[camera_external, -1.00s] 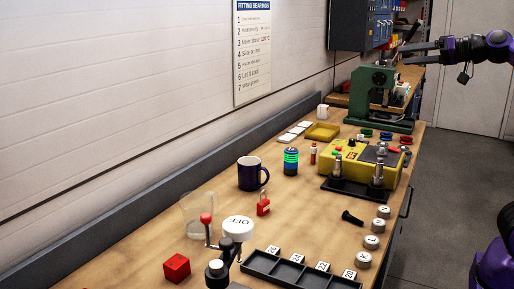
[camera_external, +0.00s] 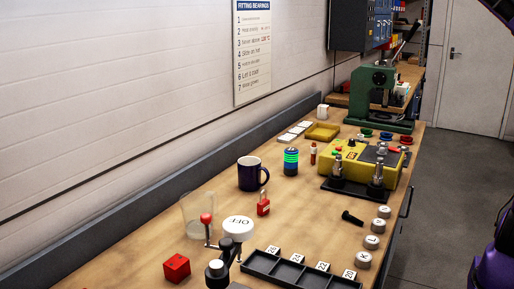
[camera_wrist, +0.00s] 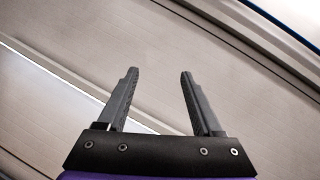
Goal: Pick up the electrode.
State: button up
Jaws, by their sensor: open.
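I cannot tell for certain which thing is the electrode. A small black bolt-like piece (camera_external: 352,218) lies on the bench right of centre in the external view. Metal posts (camera_external: 377,174) stand on a black base in front of the yellow box (camera_external: 362,160). My gripper (camera_wrist: 159,73) is open and empty in the wrist view, with only blurred pale panels and dark strips behind it. In the external view my gripper is out of frame; purple parts of my arm show at the right edge.
The wooden bench (camera_external: 310,225) also holds a dark mug (camera_external: 249,174), a clear beaker (camera_external: 195,216), a red cube (camera_external: 176,267), a red padlock (camera_external: 263,207), a black compartment tray (camera_external: 300,271) and several grey round weights. A green press (camera_external: 375,97) stands behind.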

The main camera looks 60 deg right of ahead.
jog(key=s+a+r+n+y, duration=0.25)
jog(key=a+r+y, duration=0.25)
jog(key=a, duration=0.4)
jog(key=w+a+f+n+g, duration=0.2)
jog(key=a+n, duration=0.1)
jog(key=a, duration=0.3)
jog(key=w+d+f+n+g+h+p, duration=0.2)
jog(key=w+f+n+g+h, duration=0.55)
jog(key=w+f, duration=1.15)
jog(key=w+d+f+h, duration=0.35)
jog(key=d+f, duration=0.25)
jog(key=f, duration=0.4)
jog(key=n+g+h+p, duration=0.3)
jog(key=n+g+h, duration=0.1)
jog(key=n+g, duration=0.45)
send_near(314, 143)
jog(key=shift+n, duration=0.35)
jog(key=x, duration=0.7)
jog(key=shift+d+f, duration=0.15)
jog(key=shift+f, duration=0.05)
jog(key=shift+x, duration=3.15)
jog(key=shift+w+r, duration=0.1)
jog(key=shift+r, duration=0.05)
